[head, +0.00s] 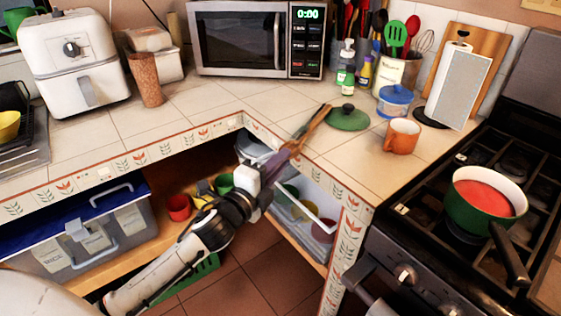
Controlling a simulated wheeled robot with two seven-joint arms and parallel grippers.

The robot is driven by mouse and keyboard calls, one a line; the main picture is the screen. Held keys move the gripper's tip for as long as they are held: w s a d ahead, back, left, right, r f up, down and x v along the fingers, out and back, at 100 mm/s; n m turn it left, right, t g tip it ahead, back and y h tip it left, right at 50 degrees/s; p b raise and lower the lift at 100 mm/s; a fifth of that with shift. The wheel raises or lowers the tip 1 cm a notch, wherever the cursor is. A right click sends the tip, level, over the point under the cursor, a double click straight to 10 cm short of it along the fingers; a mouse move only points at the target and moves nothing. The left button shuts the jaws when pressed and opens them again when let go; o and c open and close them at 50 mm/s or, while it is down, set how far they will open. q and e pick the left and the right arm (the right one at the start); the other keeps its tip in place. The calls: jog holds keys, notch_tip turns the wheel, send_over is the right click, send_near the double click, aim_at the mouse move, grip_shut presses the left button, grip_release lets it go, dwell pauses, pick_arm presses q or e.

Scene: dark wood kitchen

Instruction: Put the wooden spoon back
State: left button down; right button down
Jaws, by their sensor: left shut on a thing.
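My left gripper (275,163) is shut on the wooden spoon (313,126), near the inner corner of the counter. The spoon is brown and slants up and to the right from the fingers, its upper end in front of the tiled countertop. I cannot tell whether it touches the counter. My right gripper is not in view.
A green lid (347,118), an orange mug (402,136) and a blue-lidded tub (395,100) sit on the right counter. A paper towel roll (458,86) stands behind them. A green pot (484,205) is on the stove. The counter before the microwave (250,38) is clear.

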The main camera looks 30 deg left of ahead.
pick_arm(q)
jog(key=shift+f+b, duration=0.3)
jog(key=shift+f, duration=0.1)
jog(key=c, duration=1.7)
grip_release()
jog(key=s, duration=1)
jog(key=shift+s+a+r+b, duration=0.1)
jog(key=shift+s+r+b, duration=0.1)
jog(key=shift+b, duration=0.15)
